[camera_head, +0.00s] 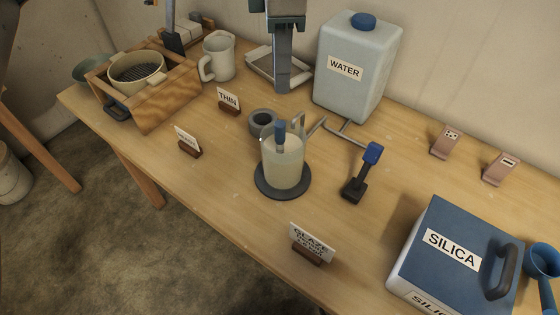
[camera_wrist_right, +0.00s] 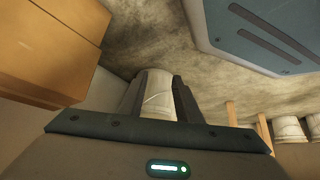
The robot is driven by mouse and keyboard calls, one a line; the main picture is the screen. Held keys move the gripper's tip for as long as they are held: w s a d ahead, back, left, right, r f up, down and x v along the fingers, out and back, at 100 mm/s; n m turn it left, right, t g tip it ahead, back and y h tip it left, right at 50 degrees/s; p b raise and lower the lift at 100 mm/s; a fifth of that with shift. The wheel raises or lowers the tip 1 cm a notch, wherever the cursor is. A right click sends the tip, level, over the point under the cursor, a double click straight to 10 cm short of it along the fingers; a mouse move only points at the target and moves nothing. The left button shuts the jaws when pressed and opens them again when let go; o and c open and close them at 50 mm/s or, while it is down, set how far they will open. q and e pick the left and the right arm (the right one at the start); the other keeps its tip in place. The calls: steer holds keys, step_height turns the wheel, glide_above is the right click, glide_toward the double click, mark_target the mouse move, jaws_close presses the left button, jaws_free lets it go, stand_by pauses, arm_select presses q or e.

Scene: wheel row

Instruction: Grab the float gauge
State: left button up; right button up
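The float gauge appears to be the blue-topped piece (camera_head: 280,134) standing upright in a translucent jug of pale liquid (camera_head: 283,165). Its lower part is hidden in the jug. The jug has a handle and stands on a dark round base. My left gripper (camera_head: 283,88) hangs down at the top of the head view, behind and above the jug and apart from it. It is seen edge-on, so any gap between its fingers is hidden. My right gripper (camera_wrist_right: 160,85) shows only in its wrist view, with its fingers apart and a pale bucket visible beyond them.
A grey ring (camera_head: 262,122) is close behind the jug. A blue-and-black tool (camera_head: 362,172) lies to its right, and a glaze sign (camera_head: 311,243) stands in front. A water tank (camera_head: 357,70) is behind; a silica box (camera_head: 455,258) is at right. Bare wood lies left of the jug.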

mark_target(281, 124)
steer(key=shift+s+a, duration=0.1)
steer(key=shift+s, duration=0.1)
